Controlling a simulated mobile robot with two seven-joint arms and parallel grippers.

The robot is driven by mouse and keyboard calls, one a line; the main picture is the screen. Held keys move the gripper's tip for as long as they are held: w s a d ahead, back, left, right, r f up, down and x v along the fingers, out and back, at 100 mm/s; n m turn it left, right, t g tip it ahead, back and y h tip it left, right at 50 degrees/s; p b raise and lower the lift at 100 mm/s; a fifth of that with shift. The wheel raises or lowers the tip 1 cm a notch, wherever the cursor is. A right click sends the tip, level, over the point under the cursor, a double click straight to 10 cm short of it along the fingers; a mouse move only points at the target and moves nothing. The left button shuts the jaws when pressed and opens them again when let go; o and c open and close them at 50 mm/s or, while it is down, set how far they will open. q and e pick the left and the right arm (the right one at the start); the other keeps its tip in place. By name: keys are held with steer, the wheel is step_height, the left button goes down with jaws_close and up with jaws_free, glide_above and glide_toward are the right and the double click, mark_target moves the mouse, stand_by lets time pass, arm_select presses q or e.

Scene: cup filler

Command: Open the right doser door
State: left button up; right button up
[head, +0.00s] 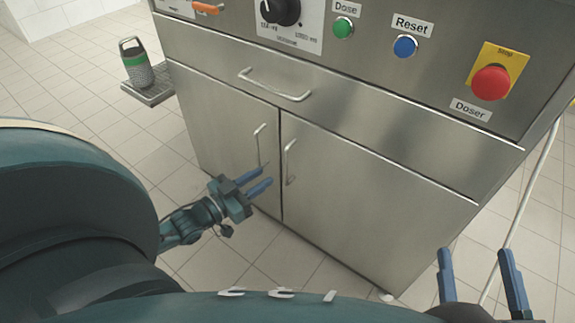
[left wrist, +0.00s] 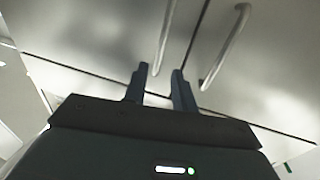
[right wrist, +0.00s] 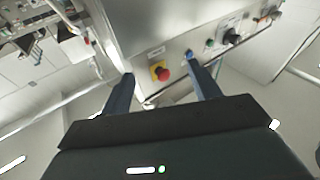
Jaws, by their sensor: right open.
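The right doser door (head: 365,205) is the large steel door on the lower right of the cabinet, and it is closed. Its upright bar handle (head: 288,160) is near the middle seam. My left gripper (head: 266,173) is open in front of the doors, its fingertips close to the two handles. In the left wrist view one handle bar (left wrist: 163,45) runs up from between the fingers (left wrist: 159,76) as seen by the camera. I cannot tell whether it is touched. My right gripper (head: 478,258) is open and empty at the lower right; its fingers also show in the right wrist view (right wrist: 161,82).
The closed left door (head: 215,125) has its own handle (head: 259,145). A drawer (head: 340,110) sits above both doors. The panel carries a red stop button (head: 491,82), a blue Reset button (head: 405,46) and a green Dose button (head: 343,28).

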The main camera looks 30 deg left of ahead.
arm_select(q)
steer(key=b+x, duration=0.1)
steer(key=x, duration=0.3)
steer(key=b, duration=0.2)
glide_above(286, 182)
steer(key=shift+w+a, duration=0.15)
steer(key=shift+w, duration=0.15)
arm_select(e)
steer(key=shift+w+r+n+t+y, duration=0.3)
steer(key=shift+r+y, duration=0.15)
steer(key=shift+r, duration=0.1)
steer(key=shift+w+r+n+t+y, duration=0.2)
steer(key=shift+r+n+y, duration=0.1)
steer(key=shift+r+y, duration=0.2)
arm_select(q)
steer(key=shift+c, duration=0.5)
jaws_close()
arm_select(e)
steer(key=shift+s, duration=0.1)
